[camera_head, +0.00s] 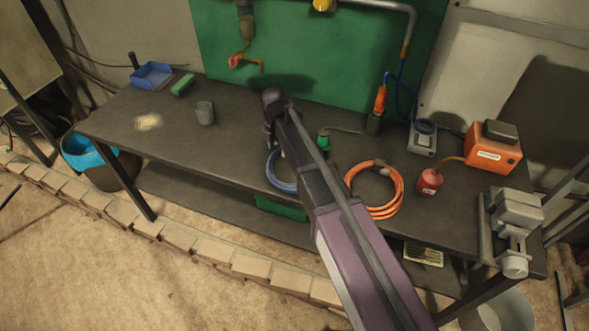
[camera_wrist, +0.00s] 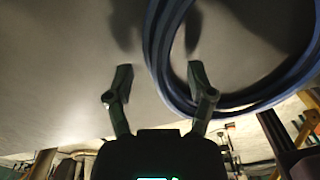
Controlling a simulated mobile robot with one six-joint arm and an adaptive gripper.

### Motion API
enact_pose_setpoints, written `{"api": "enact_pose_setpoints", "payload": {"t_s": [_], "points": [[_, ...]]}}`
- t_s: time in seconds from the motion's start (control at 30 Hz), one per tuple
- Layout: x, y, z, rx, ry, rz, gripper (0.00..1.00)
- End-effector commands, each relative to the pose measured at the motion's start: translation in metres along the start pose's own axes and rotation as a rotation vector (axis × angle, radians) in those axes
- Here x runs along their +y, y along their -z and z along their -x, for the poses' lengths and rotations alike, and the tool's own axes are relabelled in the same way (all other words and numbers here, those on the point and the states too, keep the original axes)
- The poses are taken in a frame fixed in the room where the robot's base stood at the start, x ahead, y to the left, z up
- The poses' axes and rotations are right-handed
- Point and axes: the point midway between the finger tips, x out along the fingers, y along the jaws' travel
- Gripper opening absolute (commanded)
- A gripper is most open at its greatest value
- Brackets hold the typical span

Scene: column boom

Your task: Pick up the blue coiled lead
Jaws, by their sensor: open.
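The blue coiled lead (camera_head: 281,186) lies on the dark workbench (camera_head: 235,150) near its front edge, partly hidden behind my arm in the head view. In the wrist view the lead (camera_wrist: 157,45) is a large ring at the right. My gripper (camera_wrist: 160,76) is open and empty. Its left finger is outside the ring, and its right finger overlaps the near left part of the coil. The strand at the ring's left side runs between the two fingers. I cannot tell the height of the fingertips above the bench.
An orange coil (camera_head: 376,210) and a red can (camera_head: 429,182) are right of my arm. A grey vise (camera_head: 514,215) and an orange box (camera_head: 492,150) stand at the right end. A grey cup (camera_head: 205,113), a green brush (camera_head: 183,85) and a blue tray (camera_head: 152,76) are at the left.

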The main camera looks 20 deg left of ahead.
Motion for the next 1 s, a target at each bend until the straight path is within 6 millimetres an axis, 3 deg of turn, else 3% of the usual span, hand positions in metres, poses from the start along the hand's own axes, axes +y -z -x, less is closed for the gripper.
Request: {"api": "enact_pose_setpoints", "payload": {"t_s": [0.13, 0.77, 0.87, 1.0], "points": [[0.0001, 0.0001, -0.0079, 0.0, 0.0, 0.0, 0.7], [0.0001, 0.0002, -0.0079, 0.0, 0.0, 0.0, 0.7], [0.0001, 0.0002, -0.0079, 0.0, 0.0, 0.0, 0.46], [0.0001, 0.0002, -0.0079, 0.0, 0.0, 0.0, 0.04]]}}
